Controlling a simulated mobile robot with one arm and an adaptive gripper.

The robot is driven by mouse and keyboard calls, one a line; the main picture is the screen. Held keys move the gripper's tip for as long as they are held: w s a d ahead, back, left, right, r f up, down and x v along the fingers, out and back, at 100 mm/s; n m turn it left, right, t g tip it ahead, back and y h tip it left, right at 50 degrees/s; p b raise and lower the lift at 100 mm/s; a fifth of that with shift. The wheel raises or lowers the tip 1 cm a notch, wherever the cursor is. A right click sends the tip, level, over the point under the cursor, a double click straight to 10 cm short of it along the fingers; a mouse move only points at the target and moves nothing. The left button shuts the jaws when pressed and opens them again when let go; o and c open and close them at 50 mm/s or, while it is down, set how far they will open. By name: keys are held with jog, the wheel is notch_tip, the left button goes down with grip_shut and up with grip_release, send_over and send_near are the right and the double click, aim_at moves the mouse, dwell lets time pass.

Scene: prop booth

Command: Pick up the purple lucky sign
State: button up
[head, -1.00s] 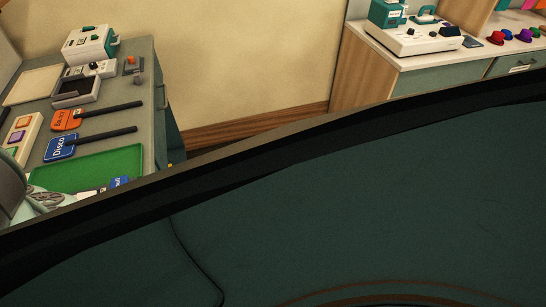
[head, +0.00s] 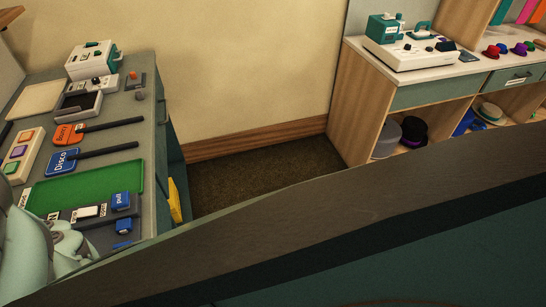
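No purple sign with the word lucky can be made out in the head view. Two paddle-shaped signs with dark handles lie on the left counter: an orange one (head: 68,134) and a blue one reading "Disco" (head: 62,161). Pale rounded shapes at the lower left look like part of my arm.
The left counter (head: 143,118) also holds a green tray (head: 92,186), a box with coloured buttons (head: 20,155) and a white machine (head: 92,60). A large dark teal surface fills the foreground.

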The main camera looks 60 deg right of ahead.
jog(key=shift+w+f, duration=0.1)
jog(key=shift+f, duration=0.35)
grip_shut()
dwell(0.3)
